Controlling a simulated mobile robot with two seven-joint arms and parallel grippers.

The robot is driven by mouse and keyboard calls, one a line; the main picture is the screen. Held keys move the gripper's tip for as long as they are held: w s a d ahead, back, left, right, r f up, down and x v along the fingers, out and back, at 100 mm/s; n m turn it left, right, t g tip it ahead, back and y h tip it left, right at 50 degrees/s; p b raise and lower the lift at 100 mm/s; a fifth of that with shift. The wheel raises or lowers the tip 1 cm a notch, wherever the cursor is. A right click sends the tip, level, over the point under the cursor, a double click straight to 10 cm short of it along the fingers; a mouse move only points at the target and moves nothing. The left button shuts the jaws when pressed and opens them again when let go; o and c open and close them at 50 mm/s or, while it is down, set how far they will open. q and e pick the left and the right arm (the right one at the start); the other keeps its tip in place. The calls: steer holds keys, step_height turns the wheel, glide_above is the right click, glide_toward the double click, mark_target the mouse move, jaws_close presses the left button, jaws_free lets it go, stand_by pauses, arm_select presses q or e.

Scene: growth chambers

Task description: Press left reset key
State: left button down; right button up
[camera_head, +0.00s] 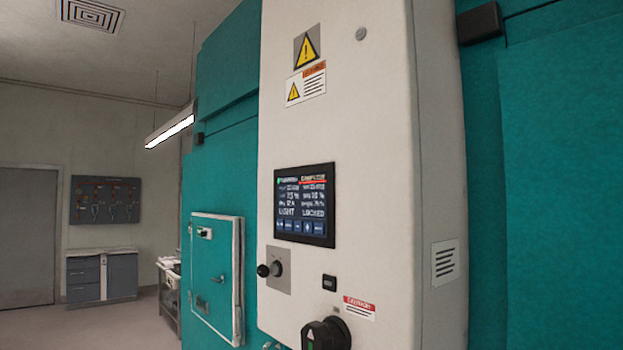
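A white control cabinet (375,150) stands in the middle of the head view. On its front is a dark touchscreen (305,204) with text columns, including "LIGHT" and "LOCKED", and a row of small blue keys (300,226) along its bottom. Their labels are too small to read, so I cannot tell which is the left reset key. Below the screen is a small black rectangular button or plate (329,282). To its left is a grey plate with a knob and black ball handle (264,270). Neither of my grippers shows.
A large black rotary switch (325,334) sticks out at the cabinet's bottom beside a red-topped label (359,306). Left of the cabinet is a teal chamber wall with a framed hatch (215,278). Open floor (90,326), drawers (101,275) and a tool board (104,200) lie far left.

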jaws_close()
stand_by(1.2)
